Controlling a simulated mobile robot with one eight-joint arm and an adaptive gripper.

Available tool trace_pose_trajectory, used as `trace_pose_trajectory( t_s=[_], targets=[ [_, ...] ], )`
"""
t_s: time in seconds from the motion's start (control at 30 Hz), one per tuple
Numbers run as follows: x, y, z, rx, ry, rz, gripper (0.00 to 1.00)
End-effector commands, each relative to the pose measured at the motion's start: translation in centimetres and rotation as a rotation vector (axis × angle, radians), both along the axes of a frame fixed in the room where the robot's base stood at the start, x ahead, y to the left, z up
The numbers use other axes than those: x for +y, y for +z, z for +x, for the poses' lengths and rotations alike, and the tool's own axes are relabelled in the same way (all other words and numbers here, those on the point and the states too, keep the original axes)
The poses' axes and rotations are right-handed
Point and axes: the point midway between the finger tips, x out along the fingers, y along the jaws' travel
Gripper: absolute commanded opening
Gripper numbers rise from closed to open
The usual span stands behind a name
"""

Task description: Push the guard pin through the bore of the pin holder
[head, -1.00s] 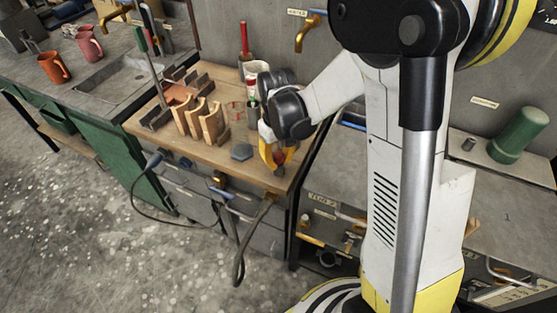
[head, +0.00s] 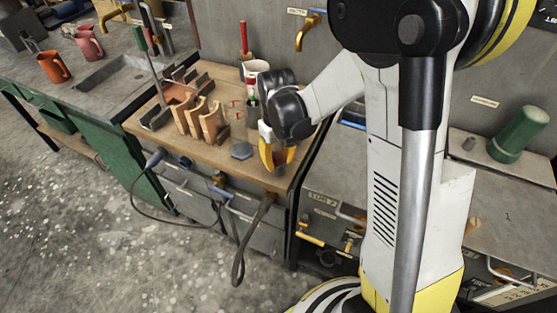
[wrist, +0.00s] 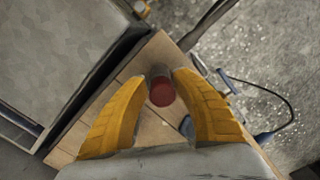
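My gripper (head: 277,158) points down over the right front corner of the wooden bench top, its yellow fingers apart. In the wrist view a short cylinder with a dark red round end and grey body (wrist: 161,92) stands between the fingertips (wrist: 160,78). It may be the guard pin; a small red part also shows between the fingers in the head view. I cannot tell whether both fingers press on it. A dark blue-grey hexagonal block (head: 241,151) lies on the bench just left of my gripper. I cannot make out the pin holder or its bore for certain.
A wooden slotted rack (head: 209,124) and brown angled pieces stand to the left on the bench top (head: 205,152). A dark hose (head: 239,250) hangs off the front edge.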

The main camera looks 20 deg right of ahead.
Motion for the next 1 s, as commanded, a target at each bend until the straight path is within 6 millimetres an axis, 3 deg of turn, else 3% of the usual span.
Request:
trace_pose_trajectory(
  t_s=[0.2,0.23,0.3,0.67,0.77,1.0],
  targets=[
    [0.0,0.0,0.0,0.0,0.0,0.0,0.32],
    [0.0,0.0,0.0,0.0,0.0,0.0,0.38],
    [0.0,0.0,0.0,0.0,0.0,0.0,0.59],
    [0.0,0.4,0.0,-0.001,0.0,0.0,0.6],
    [0.0,1.5,0.1,-0.001,0.0,0.0,0.6],
    [0.1,6.8,0.1,0.0,0.0,0.0,0.6]
  ],
)
